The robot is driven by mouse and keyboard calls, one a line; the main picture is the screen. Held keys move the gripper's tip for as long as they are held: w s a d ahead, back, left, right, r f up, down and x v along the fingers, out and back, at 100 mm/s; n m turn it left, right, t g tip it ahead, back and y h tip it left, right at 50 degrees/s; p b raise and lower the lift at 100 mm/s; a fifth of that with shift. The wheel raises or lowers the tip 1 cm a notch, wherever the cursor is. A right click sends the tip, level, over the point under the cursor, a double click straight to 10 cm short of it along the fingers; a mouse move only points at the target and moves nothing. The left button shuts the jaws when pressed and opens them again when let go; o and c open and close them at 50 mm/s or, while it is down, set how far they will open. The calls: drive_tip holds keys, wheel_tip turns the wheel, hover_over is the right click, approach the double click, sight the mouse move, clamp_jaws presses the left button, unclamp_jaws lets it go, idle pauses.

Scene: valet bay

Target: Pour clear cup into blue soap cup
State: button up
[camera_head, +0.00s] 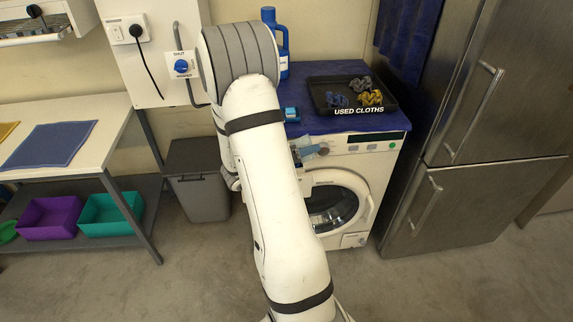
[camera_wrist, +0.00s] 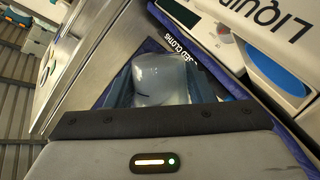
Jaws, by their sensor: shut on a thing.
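In the wrist view a clear, frosted cup (camera_wrist: 160,72) sits between the blue-grey fingers of my gripper (camera_wrist: 162,92), which is shut on it. Its contents cannot be made out. To the right of the cup is a blue oval hollow, apparently the blue soap cup (camera_wrist: 274,72), set in a white part marked LIQUID. The held cup is apart from it in the picture. In the head view my arm hides most of the gripper, near the upper left of the washing machine's front.
The washing machine (camera_head: 352,172) has a blue top bearing a black tray of used cloths (camera_head: 318,98), a small blue item (camera_head: 290,113) and a blue bottle (camera_head: 283,45). A steel fridge (camera_head: 470,190) stands right, a grey bin (camera_head: 199,195) left. The front floor is clear.

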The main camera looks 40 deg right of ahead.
drive_tip(key=shift+s+f+m+b, duration=0.2)
drive_tip(key=shift+f+m+b, duration=0.25)
drive_tip(key=shift+m+b, duration=0.5)
drive_tip(key=shift+s+f+m+t+b, duration=0.1)
drive_tip(key=shift+s+m+t+b, duration=0.3)
drive_tip(key=shift+s+m+b, duration=0.35)
drive_tip(key=shift+s+f+m+b, duration=0.25)
drive_tip(key=shift+f+m+b, duration=0.35)
drive_tip(key=shift+b, duration=0.55)
drive_tip(key=shift+s+f+m+b, duration=0.2)
drive_tip(key=shift+m+b, duration=0.1)
drive_tip(key=shift+b, duration=0.2)
drive_tip(key=m+b, duration=0.1)
drive_tip(key=s+m+t+b, duration=0.1)
drive_tip(key=b, duration=0.1)
drive_tip(key=shift+s+m+b, duration=0.3)
drive_tip(key=shift+m, duration=0.1)
drive_tip(key=shift+r, duration=0.2)
